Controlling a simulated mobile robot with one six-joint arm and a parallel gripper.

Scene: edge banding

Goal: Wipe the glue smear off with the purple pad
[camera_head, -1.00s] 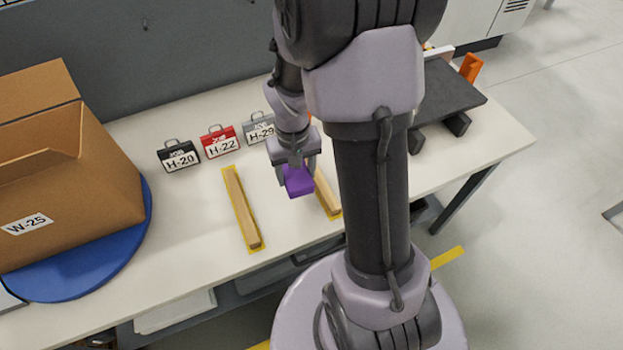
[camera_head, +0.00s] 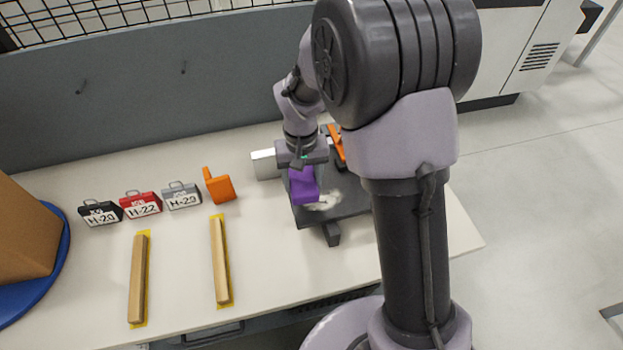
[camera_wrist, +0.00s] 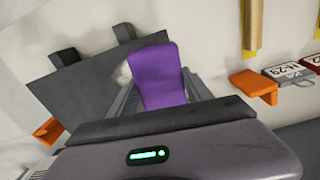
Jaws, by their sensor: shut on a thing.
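The purple pad (camera_head: 303,186) is held in my gripper (camera_head: 302,168), which is shut on it. In the wrist view the pad (camera_wrist: 160,75) sticks out between the fingers of my gripper (camera_wrist: 163,97). The pale glue smear (camera_head: 325,201) lies on the dark grey board (camera_head: 345,208), just right of and below the pad in the head view. In the wrist view only a small bit of the smear (camera_wrist: 124,72) shows beside the pad, over the board (camera_wrist: 85,93). The pad is over the board near the smear; I cannot tell whether it touches.
An orange block (camera_head: 218,187) stands left of the board, and another orange piece (camera_head: 337,146) is at its back. Tags H-20 (camera_head: 100,213), H-22 (camera_head: 142,205) and H-29 (camera_head: 182,197) stand further left. Two wooden strips (camera_head: 138,280) (camera_head: 220,262) lie in front. My arm hides the board's right side.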

